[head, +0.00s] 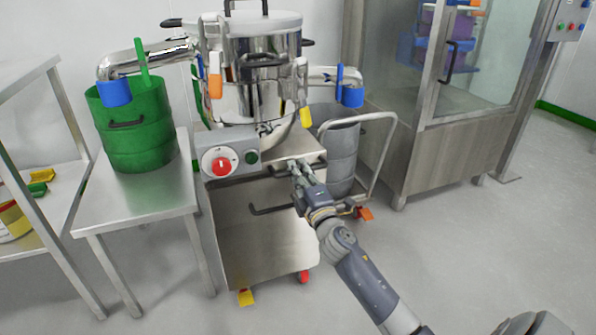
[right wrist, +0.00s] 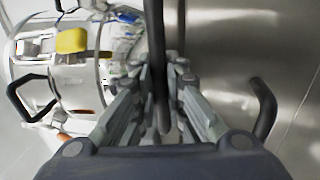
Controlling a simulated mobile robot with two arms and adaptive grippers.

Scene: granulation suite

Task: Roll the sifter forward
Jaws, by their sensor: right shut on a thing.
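The sifter (head: 262,80) is a shiny steel drum with colored clamps and a pale lid, mounted on a steel wheeled base (head: 265,245) in the middle of the head view. A control box with a red knob (head: 221,162) is on its front. My right gripper (head: 297,170) is shut on a dark bar handle (right wrist: 157,45) on the sifter's base; the bar runs between the fingers in the right wrist view. A second dark handle (head: 268,209) sits lower on the base, empty. My left gripper is not in view.
A green bin (head: 137,125) stands on a steel table (head: 150,205) close at the left, under the sifter's outlet. A grey bin (head: 342,150) on a trolley (head: 385,150) stands close at the right. A glass-doored cabinet (head: 450,150) is beyond it. The floor in front is clear.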

